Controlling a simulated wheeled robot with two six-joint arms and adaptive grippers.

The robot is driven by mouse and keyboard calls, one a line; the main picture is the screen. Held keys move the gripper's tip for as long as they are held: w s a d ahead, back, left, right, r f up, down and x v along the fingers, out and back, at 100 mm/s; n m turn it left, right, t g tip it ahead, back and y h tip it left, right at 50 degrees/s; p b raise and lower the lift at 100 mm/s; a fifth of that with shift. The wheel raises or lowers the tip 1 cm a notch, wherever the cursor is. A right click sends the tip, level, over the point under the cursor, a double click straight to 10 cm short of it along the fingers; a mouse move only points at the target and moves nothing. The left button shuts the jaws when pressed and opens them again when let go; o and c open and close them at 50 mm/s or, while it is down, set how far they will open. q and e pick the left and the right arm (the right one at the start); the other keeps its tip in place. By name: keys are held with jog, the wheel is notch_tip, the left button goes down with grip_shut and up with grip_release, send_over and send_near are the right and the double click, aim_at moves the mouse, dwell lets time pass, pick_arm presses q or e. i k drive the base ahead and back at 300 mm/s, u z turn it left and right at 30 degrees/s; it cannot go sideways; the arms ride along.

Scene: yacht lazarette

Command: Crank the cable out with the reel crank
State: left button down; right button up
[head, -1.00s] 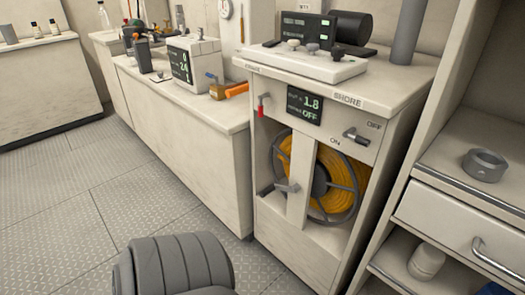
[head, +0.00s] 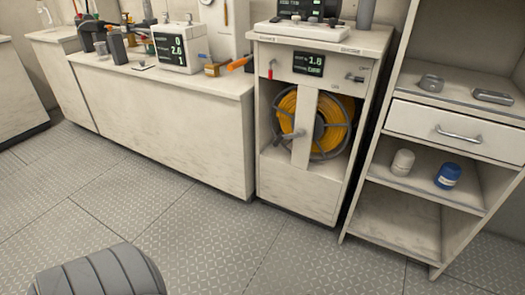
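The cable reel (head: 343,112) is a grey spoked wheel wound with yellow-orange cable (head: 287,103). It sits in the open front of a cream cabinet (head: 296,188), partly hidden by an upright post (head: 303,130). The reel crank (head: 291,135) is a small grey handle at the post, low in front of the reel. A dark display (head: 308,64) above reads 1.8, with a second line too small to read surely. A red-gripped lever (head: 270,71) hangs left of the display. A dark switch handle (head: 355,78) is at its right. Neither gripper is in view.
A counter (head: 190,120) with a white display unit (head: 177,48) and orange-handled tool (head: 239,63) stands left. A shelf unit (head: 393,165) at right holds a white jar (head: 402,162) and blue jar (head: 447,176). The patterned floor (head: 200,225) before the cabinet is clear.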

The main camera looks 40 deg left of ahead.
aim_at(280, 139)
jog(key=z, duration=0.25)
jog(key=i, duration=0.8)
jog(key=u, duration=0.45)
jog(key=i, duration=0.85)
jog(key=u, duration=0.85)
